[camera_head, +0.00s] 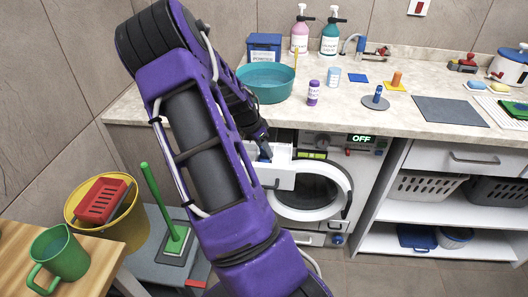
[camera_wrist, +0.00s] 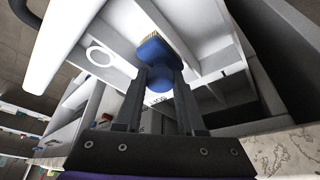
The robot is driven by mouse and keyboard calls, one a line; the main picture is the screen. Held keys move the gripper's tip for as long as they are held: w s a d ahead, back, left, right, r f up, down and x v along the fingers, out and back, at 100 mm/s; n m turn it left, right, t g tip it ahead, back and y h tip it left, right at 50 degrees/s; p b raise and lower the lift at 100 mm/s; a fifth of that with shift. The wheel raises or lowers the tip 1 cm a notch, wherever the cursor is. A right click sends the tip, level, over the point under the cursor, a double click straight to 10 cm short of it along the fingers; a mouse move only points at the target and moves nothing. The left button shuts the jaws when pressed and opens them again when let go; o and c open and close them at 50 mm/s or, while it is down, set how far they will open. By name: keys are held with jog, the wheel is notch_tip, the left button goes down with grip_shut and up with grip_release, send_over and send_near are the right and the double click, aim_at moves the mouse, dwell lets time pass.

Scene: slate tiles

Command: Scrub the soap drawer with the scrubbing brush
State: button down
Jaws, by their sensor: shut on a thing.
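The soap drawer (camera_head: 280,176) is white and stands pulled out from the washing machine (camera_head: 315,190), above its round door. It fills the upper middle of the wrist view (camera_wrist: 192,66), with dividing walls and compartments. My gripper (camera_wrist: 158,85) is shut on the blue scrubbing brush (camera_wrist: 153,50), which has a rounded blue body and pale bristles at its far end. The bristles are at the drawer's compartments; I cannot tell whether they touch. In the head view my gripper (camera_head: 263,149) is at the drawer's left part, and my arm hides much of that area.
The counter above holds a teal basin (camera_head: 266,82), a purple bottle (camera_head: 313,92) and soap bottles (camera_head: 299,34). A yellow bucket (camera_head: 122,225) and a green-handled brush (camera_head: 163,205) stand at lower left. A white shelf unit (camera_head: 445,200) with baskets is at right.

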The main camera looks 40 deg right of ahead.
jog(key=shift+w+d, duration=0.5)
jog(key=shift+d, duration=0.1)
jog(key=shift+s+a, duration=1.15)
jog(key=shift+a, duration=0.2)
jog(key=shift+w+d, duration=1.15)
jog(key=shift+d, duration=0.2)
jog(key=shift+s+a, duration=1.1)
jog(key=shift+a, duration=0.3)
jog(key=shift+d, duration=0.1)
jog(key=shift+w+d, duration=0.55)
jog(key=shift+d, duration=0.1)
jog(key=shift+r, duration=0.1)
